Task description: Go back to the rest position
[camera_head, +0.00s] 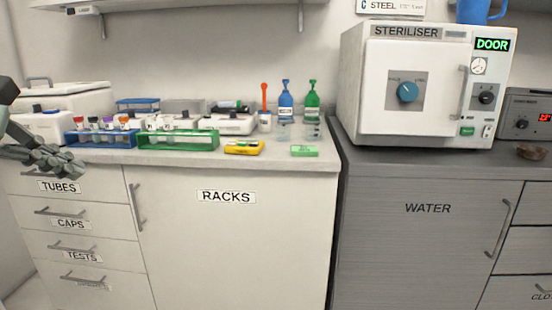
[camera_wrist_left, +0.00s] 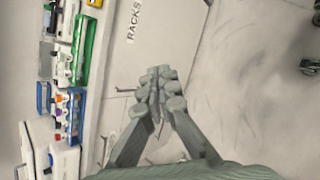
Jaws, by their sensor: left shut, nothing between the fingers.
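My left gripper (camera_head: 62,160) comes in at the left edge of the head view, in front of the counter's left end and above the drawer labelled TUBES (camera_head: 58,187). In the left wrist view the same gripper (camera_wrist_left: 157,78) has its fingertips together with nothing between them. It is apart from the blue rack (camera_head: 100,138) and the green rack (camera_head: 178,140), which stand on the counter to its right. My right gripper is in neither view.
The counter (camera_head: 270,160) holds racks with tubes, a yellow box (camera_head: 244,147), a green box (camera_head: 304,151) and bottles (camera_head: 286,105). A steriliser (camera_head: 420,85) stands on the grey cabinet at right. The wrist view shows open floor (camera_wrist_left: 255,90) beside the cabinets.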

